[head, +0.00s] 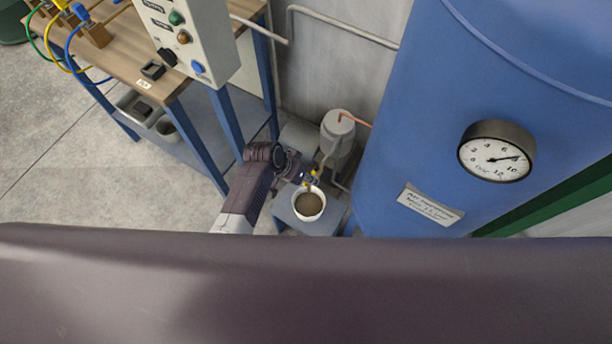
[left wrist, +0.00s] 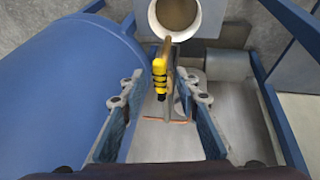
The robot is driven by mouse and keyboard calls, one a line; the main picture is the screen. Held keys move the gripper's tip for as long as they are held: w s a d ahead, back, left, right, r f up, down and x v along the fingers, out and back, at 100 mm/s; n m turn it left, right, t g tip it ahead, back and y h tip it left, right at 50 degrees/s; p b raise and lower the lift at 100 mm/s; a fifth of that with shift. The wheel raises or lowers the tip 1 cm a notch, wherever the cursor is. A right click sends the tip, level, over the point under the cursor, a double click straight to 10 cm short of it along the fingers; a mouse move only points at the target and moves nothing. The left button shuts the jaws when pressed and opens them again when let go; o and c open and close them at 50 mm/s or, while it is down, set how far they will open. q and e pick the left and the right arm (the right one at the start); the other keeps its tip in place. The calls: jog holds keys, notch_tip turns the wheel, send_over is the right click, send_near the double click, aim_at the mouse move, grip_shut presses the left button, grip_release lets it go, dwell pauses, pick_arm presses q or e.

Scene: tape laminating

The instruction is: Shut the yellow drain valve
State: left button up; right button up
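The yellow drain valve (left wrist: 159,75) shows in the left wrist view as a yellow handle with dark bands, on a thin pipe below the bucket's rim. In the head view small yellow parts (head: 313,174) show at my left gripper (head: 306,179), just above the white bucket (head: 309,204). In the left wrist view my left gripper's two fingers stand apart, one on each side of the valve handle, with visible gaps and no clear contact. The gripper hides part of the valve in the head view. My right gripper is not in view.
The white bucket holds brownish liquid and stands on a small blue-grey stand (head: 322,222). A large blue tank (head: 420,120) with a gauge (head: 496,151) stands close on the right. A grey cylinder (head: 338,132) is behind. A workbench (head: 125,55) with a control box (head: 190,40) is at left.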

pick_arm(q)
jog(key=shift+c, duration=0.3)
grip_shut()
jog(key=shift+a, duration=0.15)
